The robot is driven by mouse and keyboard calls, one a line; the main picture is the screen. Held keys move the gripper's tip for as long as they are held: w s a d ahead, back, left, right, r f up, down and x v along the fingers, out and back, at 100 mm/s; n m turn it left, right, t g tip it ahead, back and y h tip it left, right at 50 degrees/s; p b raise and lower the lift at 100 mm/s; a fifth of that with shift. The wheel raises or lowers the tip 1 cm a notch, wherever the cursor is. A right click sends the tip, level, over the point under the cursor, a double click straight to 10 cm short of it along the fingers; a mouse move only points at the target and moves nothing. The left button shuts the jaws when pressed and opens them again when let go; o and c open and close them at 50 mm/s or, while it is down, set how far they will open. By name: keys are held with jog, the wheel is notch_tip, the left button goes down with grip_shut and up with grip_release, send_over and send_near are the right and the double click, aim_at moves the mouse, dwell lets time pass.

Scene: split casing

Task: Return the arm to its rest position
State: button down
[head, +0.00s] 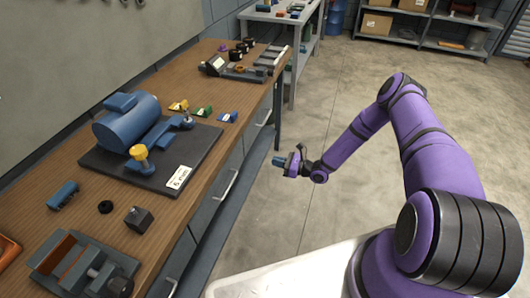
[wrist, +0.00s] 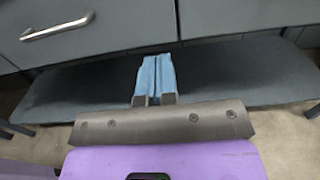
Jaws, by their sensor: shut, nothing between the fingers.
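My purple arm reaches out over the floor to the right of the workbench (head: 215,165). My gripper (head: 278,161) is beside the bench front, clear of the bench top. In the wrist view my gripper (wrist: 155,75) has its two blue fingers pressed together with nothing between them. It faces the grey drawer front (wrist: 110,22) and the dark lower shelf (wrist: 235,72) of the bench. On the bench top, a blue split casing (head: 128,122) stands on a dark base plate (head: 115,164), away from my gripper.
A grey vise (head: 80,265) is at the near end of the bench. A drawer handle (head: 226,185) juts from the bench front. The concrete floor (head: 340,80) around my arm is open.

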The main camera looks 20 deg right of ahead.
jog(key=shift+s+d, duration=0.1)
jog(key=shift+d, duration=0.05)
jog(key=s+a+r+n+g+h, duration=0.15)
jog(key=s+r+n+g, duration=0.35)
jog(key=r, duration=0.8)
jog(key=s+r+n+g+h, duration=0.1)
jog(key=r+n+g+h, duration=0.15)
jog(key=r+n, duration=0.75)
jog(key=s+a+r+n+g+h, duration=0.15)
jog(key=r+g, duration=0.25)
jog(key=r, duration=1.2)
jog(key=s+d+r+n+t+h, duration=0.2)
jog(key=s+r+n+h, duration=0.35)
jog(key=s+r, duration=0.95)
jog(key=s+d+r+n+t+h, duration=0.1)
jog(key=s+d+r+t, duration=0.1)
jog(key=s, duration=0.5)
jog(key=s+d+r+n+t+h, duration=0.2)
jog(key=s+r, duration=0.2)
jog(key=s, duration=0.4)
jog(key=shift+s+d+h, duration=0.15)
jog(key=shift+d+h, duration=0.15)
